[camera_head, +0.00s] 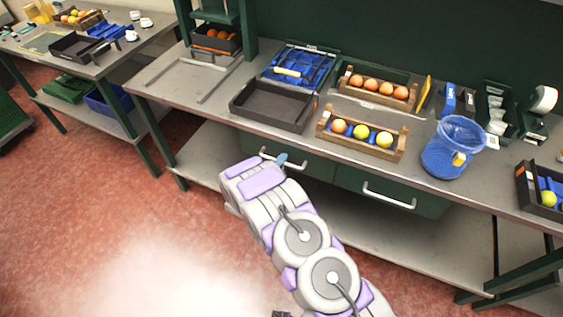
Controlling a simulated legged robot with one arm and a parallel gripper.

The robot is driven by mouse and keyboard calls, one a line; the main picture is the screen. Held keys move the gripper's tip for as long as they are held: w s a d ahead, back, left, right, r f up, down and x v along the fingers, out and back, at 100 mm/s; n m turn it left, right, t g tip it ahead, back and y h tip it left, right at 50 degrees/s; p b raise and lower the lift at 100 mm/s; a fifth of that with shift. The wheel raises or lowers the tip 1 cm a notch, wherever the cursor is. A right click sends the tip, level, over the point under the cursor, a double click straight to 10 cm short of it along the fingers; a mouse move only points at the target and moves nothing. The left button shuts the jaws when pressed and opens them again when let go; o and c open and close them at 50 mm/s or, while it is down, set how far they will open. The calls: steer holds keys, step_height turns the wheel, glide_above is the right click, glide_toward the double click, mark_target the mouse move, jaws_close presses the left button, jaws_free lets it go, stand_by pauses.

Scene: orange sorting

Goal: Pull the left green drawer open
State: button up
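The left green drawer (312,164) sits under the metal worktop, with its front level with the bench. Its pale bar handle (268,156) shows just beyond the end of my arm. My gripper (282,159) is at the right end of this handle; only a small blue-grey part of it shows past the white and purple arm. I cannot tell whether it touches the handle or whether its fingers are open. A second green drawer (420,200) with a white handle (388,197) is to the right and looks shut.
On the worktop (180,115) above stand a black empty tray (272,104), wooden crates of oranges (361,137) and a blue mesh bin (452,147). A lower shelf (212,150) runs beneath the drawers. The red floor in front is clear.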

steer(key=shift+a, duration=0.25)
jaws_close()
steer(key=shift+f, duration=0.1)
steer(key=shift+s, duration=0.15)
steer(key=shift+s, duration=0.2)
steer(key=f+p+v, duration=0.2)
steer(key=p+v, duration=0.1)
steer(key=v, duration=0.9)
steer(key=s+f+p+v, duration=0.1)
steer(key=f+p+v, duration=0.2)
steer(key=v, duration=1)
steer(key=shift+s+a+f+p, duration=0.2)
steer(key=shift+s+p, duration=0.1)
steer(key=shift+p, duration=0.25)
steer(key=shift+o, duration=2.1)
jaws_free()
steer(key=shift+w+a, duration=0.1)
